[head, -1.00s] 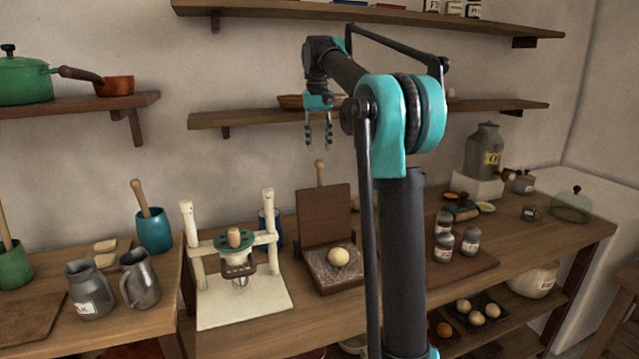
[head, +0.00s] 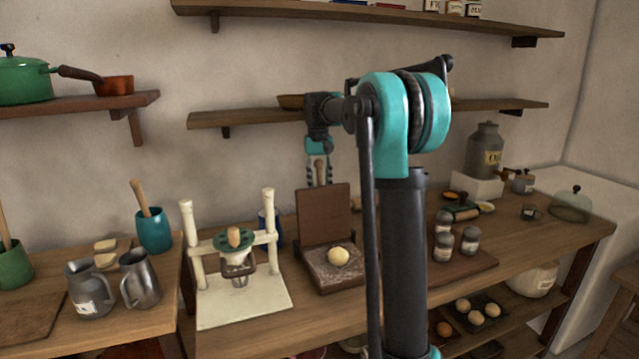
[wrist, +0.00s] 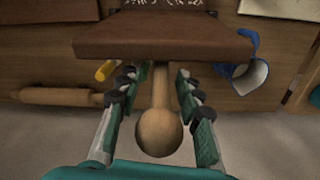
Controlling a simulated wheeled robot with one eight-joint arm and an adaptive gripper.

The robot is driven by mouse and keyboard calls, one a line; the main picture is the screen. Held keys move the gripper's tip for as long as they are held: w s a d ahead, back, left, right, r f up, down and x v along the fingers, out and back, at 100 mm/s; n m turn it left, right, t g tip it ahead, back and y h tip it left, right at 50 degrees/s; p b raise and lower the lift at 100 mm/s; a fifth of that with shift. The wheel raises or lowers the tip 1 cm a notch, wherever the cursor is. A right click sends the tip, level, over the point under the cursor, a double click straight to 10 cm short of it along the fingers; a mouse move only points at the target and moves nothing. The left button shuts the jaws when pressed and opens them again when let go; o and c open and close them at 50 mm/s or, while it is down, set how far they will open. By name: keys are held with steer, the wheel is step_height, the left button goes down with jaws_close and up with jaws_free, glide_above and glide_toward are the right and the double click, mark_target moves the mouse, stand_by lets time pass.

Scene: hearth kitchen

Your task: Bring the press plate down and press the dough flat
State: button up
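The dough press stands on the counter with its brown press plate (head: 324,213) upright on its hinge. A pale ball of dough (head: 338,257) sits on the dusted press base (head: 318,272). The plate also shows in the wrist view (wrist: 162,36), edge-on, with its round-knobbed wooden handle (wrist: 158,131) pointing toward me. My gripper (head: 319,182) is at the top of the upright plate, and its fingers (wrist: 155,80) are open, one on each side of the handle. A gap shows between the handle and each finger. The dough is out of sight in the wrist view.
A cream stand (head: 240,300) with a green-topped device is left of the press. A wall shelf (head: 240,117) runs above.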

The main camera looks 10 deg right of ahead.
steer(key=shift+c, duration=0.4)
jaws_close()
